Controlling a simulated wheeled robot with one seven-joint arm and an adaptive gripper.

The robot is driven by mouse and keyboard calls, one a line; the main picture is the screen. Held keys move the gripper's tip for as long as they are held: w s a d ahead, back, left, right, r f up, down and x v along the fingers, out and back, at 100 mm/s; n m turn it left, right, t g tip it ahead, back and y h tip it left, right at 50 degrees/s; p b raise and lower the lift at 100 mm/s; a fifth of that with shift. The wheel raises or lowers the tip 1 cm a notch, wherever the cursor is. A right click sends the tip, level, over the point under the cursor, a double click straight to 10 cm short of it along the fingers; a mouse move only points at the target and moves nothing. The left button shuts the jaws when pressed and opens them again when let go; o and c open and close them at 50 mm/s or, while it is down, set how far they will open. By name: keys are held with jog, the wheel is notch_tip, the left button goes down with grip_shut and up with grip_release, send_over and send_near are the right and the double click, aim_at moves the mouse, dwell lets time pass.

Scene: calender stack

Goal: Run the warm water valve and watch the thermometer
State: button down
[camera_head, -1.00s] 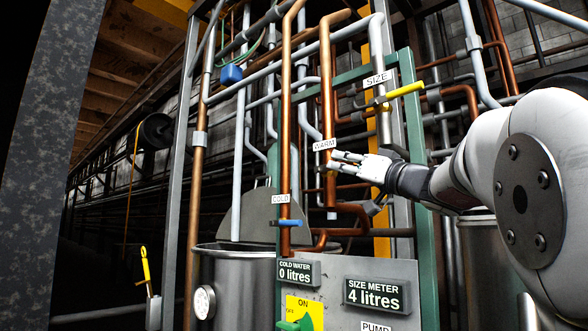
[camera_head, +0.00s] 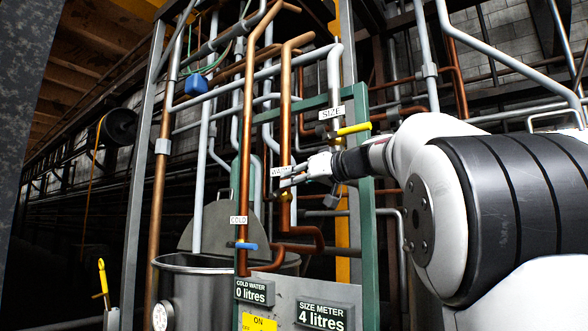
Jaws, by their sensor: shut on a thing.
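My gripper (camera_head: 292,178) is at the copper pipe beside the WARM label (camera_head: 281,171), its fingers closed around the warm valve's handle, which they mostly hide. The round white thermometer dial (camera_head: 160,317) is on the side of the metal tank (camera_head: 190,285) at the lower left; its reading is too small to tell. The COLD valve's blue handle (camera_head: 246,246) sits below the COLD label (camera_head: 239,220). The SIZE valve's yellow handle (camera_head: 354,129) is above and right of my gripper.
The cold water meter (camera_head: 255,291) reads 0 litres and the size meter (camera_head: 321,316) reads 4 litres. Green frame posts (camera_head: 367,250) and copper pipes (camera_head: 245,150) stand close around my gripper. My arm fills the right side.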

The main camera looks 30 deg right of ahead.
jog(key=shift+w+r+g+p, duration=0.2)
jog(key=shift+g+p, duration=0.2)
jog(key=shift+p, duration=0.5)
jog(key=c, duration=1.6)
grip_release()
jog(key=shift+s, duration=0.1)
jog(key=v, duration=1.2)
